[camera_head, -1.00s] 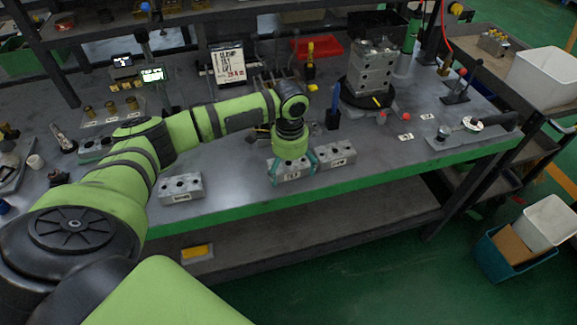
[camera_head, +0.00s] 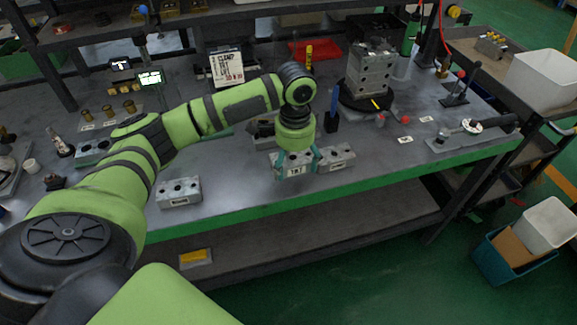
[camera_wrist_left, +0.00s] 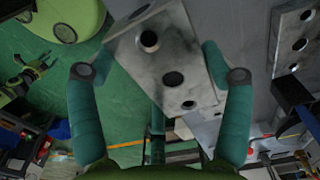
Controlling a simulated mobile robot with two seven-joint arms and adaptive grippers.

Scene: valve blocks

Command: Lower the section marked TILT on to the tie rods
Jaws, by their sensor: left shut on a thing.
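My left gripper (camera_head: 295,158) is shut on a grey metal valve section (camera_head: 294,169), with a finger on each side. A white label shows on the section's front, too small to read surely as TILT. In the left wrist view the held section (camera_wrist_left: 168,62) sits tilted between the teal fingers of the gripper (camera_wrist_left: 150,65), its holes facing the camera. In the head view it seems just above the bench, near its front edge. A stack of grey sections (camera_head: 370,72) stands on a round black base (camera_head: 364,100) at the back right. I cannot make out the tie rods clearly. My right gripper is not in view.
Another section (camera_head: 335,158) lies close right of the held one, and a third (camera_head: 179,192) lies to the left. A blue-handled tool in a black holder (camera_head: 332,122) stands between gripper and stack. Small red-knobbed parts (camera_head: 380,120) lie before the base.

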